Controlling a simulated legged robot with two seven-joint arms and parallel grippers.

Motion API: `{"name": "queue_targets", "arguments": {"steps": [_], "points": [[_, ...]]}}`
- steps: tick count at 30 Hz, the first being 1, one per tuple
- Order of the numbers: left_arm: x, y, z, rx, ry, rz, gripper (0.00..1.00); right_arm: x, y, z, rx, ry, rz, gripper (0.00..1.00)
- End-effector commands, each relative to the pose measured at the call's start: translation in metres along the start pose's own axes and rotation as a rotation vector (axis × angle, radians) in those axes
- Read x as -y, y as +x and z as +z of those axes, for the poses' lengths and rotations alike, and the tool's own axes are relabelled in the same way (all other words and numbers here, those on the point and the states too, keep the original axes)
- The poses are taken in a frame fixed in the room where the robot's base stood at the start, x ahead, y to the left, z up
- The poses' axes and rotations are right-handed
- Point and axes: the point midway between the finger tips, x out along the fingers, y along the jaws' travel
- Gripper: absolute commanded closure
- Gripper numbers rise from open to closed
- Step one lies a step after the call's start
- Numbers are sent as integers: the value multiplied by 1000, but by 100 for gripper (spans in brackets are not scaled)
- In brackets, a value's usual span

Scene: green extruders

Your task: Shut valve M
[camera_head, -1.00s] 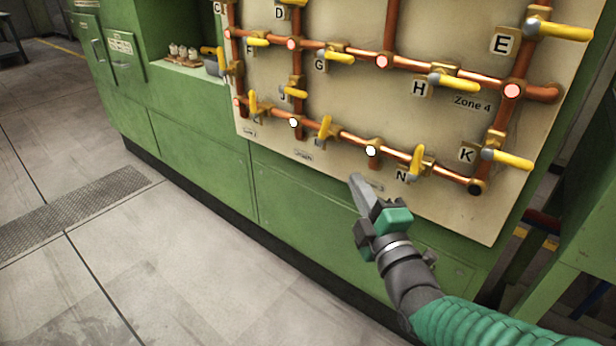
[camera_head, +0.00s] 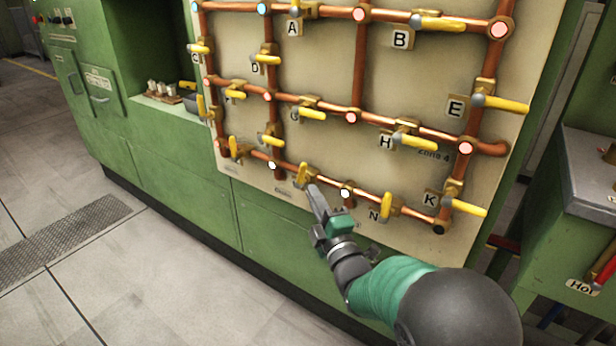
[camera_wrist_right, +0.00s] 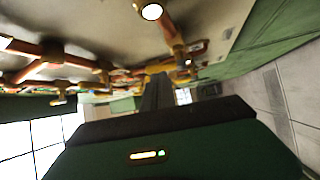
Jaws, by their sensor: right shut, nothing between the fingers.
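The bottom pipe row on the cream panel carries several yellow-handled valves. The middle one (camera_head: 304,175), left of the valve marked N (camera_head: 385,206), fits valve M by its place, but I cannot read its label. Its yellow handle stands steeply, across the sloping pipe. My right gripper (camera_head: 314,190) is shut and empty, with its tips just below and right of this handle; I cannot tell whether they touch. In the right wrist view the dark fingers (camera_wrist_right: 157,92) point toward a blurred yellow patch (camera_wrist_right: 155,70). My left gripper is out of view.
Copper pipes (camera_head: 360,60) with other yellow valves, including H (camera_head: 413,140) and K (camera_head: 465,207), spread over the panel (camera_head: 440,60). Green cabinets (camera_head: 190,185) stand below and left. A grey-topped green bench (camera_head: 590,170) is at right. The floor at left is clear.

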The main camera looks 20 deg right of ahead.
Motion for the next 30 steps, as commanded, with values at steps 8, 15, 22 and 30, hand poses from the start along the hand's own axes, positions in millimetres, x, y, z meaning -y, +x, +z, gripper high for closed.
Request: {"name": "queue_targets", "arguments": {"steps": [8,15,22,30], "points": [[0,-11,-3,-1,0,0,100,-1,38,0,-1,-1,0,100],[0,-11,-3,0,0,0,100,0,41,0,0,0,-1,100],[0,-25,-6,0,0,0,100,-8,46,-2,0,-17,-25,100],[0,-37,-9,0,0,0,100,-8,62,-8,-1,-54,-77,100]]}}
